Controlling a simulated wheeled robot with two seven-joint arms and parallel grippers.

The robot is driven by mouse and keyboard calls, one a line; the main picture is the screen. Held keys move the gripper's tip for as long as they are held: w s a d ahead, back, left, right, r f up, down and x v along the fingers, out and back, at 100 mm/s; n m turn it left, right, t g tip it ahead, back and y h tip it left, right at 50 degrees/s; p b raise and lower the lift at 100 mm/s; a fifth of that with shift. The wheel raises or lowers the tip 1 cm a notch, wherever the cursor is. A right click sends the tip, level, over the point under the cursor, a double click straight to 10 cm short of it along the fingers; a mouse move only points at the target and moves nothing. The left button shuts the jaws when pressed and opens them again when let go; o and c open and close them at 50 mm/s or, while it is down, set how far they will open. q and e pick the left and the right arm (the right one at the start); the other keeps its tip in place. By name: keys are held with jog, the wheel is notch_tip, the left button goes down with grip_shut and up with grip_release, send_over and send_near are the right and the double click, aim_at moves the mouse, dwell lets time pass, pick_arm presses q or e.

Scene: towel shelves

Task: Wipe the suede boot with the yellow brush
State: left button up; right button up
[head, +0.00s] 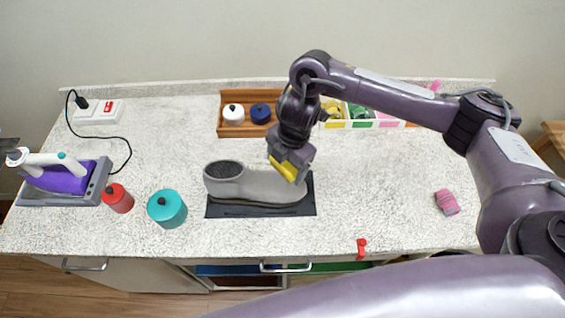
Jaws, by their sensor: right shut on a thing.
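A grey suede boot (250,186) lies on a dark mat (262,210) in the middle of the counter. Its dark opening is at the left and its toe points right. My right gripper (287,166) is shut on the yellow brush (283,170) and holds it at the upper side of the boot's toe end. The brush looks close to the boot or against it; I cannot tell if they touch. The gripper hides part of the brush. My left gripper is not in view.
A teal canister (167,209) and a red canister (117,198) stand left of the boot, beside a purple iron (60,177). A wooden tray (232,131) sits behind. A pink cloth (446,202) lies at right. The counter right of the mat is mostly clear.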

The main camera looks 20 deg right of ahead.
jog(key=shift+w+a, duration=0.1)
jog(key=shift+r, duration=0.15)
jog(key=shift+d+r+p, duration=0.2)
jog(key=shift+r+p, duration=0.8)
jog(key=shift+r, duration=0.45)
jog(key=shift+a+f+g+h, duration=0.5)
jog(key=shift+a+f+h, duration=0.5)
jog(key=shift+a, duration=0.3)
jog(key=shift+d, duration=0.1)
